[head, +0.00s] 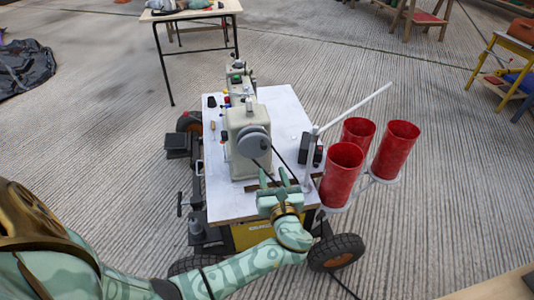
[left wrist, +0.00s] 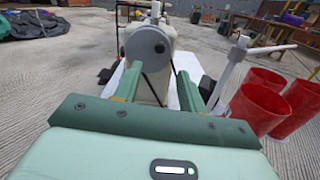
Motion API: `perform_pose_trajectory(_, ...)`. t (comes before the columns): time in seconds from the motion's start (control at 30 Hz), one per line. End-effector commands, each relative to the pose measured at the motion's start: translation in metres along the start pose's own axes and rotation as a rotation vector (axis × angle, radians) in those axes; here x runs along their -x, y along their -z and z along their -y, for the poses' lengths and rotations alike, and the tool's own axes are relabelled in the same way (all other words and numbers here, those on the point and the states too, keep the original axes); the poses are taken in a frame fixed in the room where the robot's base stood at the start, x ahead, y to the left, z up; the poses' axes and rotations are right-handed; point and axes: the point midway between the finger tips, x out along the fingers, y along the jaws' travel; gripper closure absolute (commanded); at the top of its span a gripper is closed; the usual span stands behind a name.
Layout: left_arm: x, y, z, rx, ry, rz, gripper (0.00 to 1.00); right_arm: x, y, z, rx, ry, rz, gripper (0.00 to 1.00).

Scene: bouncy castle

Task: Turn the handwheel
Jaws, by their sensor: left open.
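The grey round handwheel (head: 254,142) is on the near end of a beige sewing-type machine (head: 240,122), which stands on a white cart top (head: 287,110). In the left wrist view the handwheel (left wrist: 147,48) is straight ahead, above and between my fingers. My left gripper (head: 273,177) is open and empty, just in front of the handwheel and a little below it in the head view. Its two green fingers point toward the machine in the left wrist view (left wrist: 158,88). I see no contact with the wheel. My right gripper is not in view.
Three red buckets (head: 343,172) hang at the cart's right beside a white post (head: 309,155). A dark belt or cable runs down by the wheel. A table (head: 190,14) stands farther back; open concrete floor surrounds the cart.

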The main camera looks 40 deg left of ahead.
Motion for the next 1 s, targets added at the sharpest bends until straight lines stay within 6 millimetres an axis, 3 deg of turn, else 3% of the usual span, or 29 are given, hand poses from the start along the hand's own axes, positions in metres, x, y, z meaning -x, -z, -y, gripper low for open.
perform_pose_trajectory(0.2, -0.055, 0.006, 0.001, -0.003, 0.001, -0.002, 0.59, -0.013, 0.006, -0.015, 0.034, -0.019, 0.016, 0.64)
perform_pose_trajectory(0.4, -0.086, 0.005, 0.001, -0.002, 0.001, -0.003, 0.59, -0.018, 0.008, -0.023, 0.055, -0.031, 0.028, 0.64)
perform_pose_trajectory(0.8, -0.097, 0.002, 0.0, 0.001, 0.002, -0.004, 0.59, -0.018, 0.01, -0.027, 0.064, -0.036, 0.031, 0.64)
perform_pose_trajectory(0.83, -0.097, 0.002, 0.0, 0.001, 0.002, -0.004, 0.62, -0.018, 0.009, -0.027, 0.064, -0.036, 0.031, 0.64)
perform_pose_trajectory(0.97, -0.096, 0.002, 0.0, 0.001, 0.002, -0.004, 0.98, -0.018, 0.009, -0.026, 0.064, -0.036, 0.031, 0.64)
perform_pose_trajectory(1.0, -0.096, 0.002, 0.0, 0.001, 0.002, -0.004, 1.0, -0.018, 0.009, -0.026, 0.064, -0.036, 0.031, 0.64)
